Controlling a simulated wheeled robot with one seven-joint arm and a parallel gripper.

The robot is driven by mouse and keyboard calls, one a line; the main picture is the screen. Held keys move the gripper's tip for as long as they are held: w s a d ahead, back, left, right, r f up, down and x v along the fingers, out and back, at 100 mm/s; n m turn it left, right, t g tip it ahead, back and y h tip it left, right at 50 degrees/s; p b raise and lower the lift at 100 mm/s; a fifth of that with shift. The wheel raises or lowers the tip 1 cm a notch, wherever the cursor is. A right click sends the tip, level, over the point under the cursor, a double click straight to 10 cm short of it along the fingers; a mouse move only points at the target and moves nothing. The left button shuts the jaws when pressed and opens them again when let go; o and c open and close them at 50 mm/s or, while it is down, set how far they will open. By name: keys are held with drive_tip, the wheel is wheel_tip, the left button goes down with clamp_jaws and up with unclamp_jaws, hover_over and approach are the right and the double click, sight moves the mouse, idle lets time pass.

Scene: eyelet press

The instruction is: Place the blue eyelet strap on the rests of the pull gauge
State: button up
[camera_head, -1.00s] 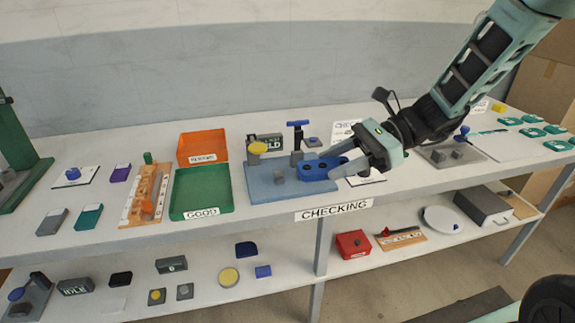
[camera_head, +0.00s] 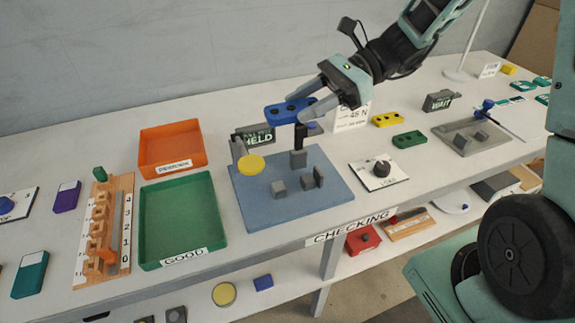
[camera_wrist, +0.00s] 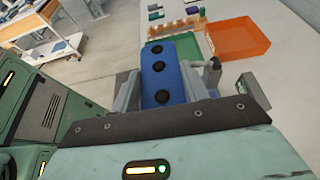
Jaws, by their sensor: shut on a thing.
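My gripper (camera_head: 312,100) is shut on the blue eyelet strap (camera_head: 284,111), held above the table. The strap also shows in the wrist view (camera_wrist: 160,72), with three dark holes along it, between the fingers. The pull gauge has a blue-grey base plate (camera_head: 335,195), with low grey blocks (camera_head: 279,190) and upright grey pieces (camera_head: 307,182) on it. A grey block with a dark post (camera_head: 299,158) stands toward its back. In the head view the strap overlaps the post's top; I cannot tell the gap between them. A yellow disc (camera_head: 250,165) stands at the plate's left.
A dark sign reading HELD (camera_head: 256,134) stands behind the plate. Green (camera_head: 186,262) and orange (camera_head: 168,172) trays lie left. Right are a black knob on a white card (camera_head: 381,168), green (camera_head: 409,139) and yellow (camera_head: 388,119) straps, and a grey fixture (camera_head: 470,150).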

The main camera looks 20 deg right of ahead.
wheel_tip(320, 180, down, 18)
drive_tip(key=shift+r, duration=0.1)
idle(0.4)
drive_tip(key=o, duration=1)
drive_tip(key=shift+f, duration=0.2)
drive_tip(key=shift+o, duration=0.2)
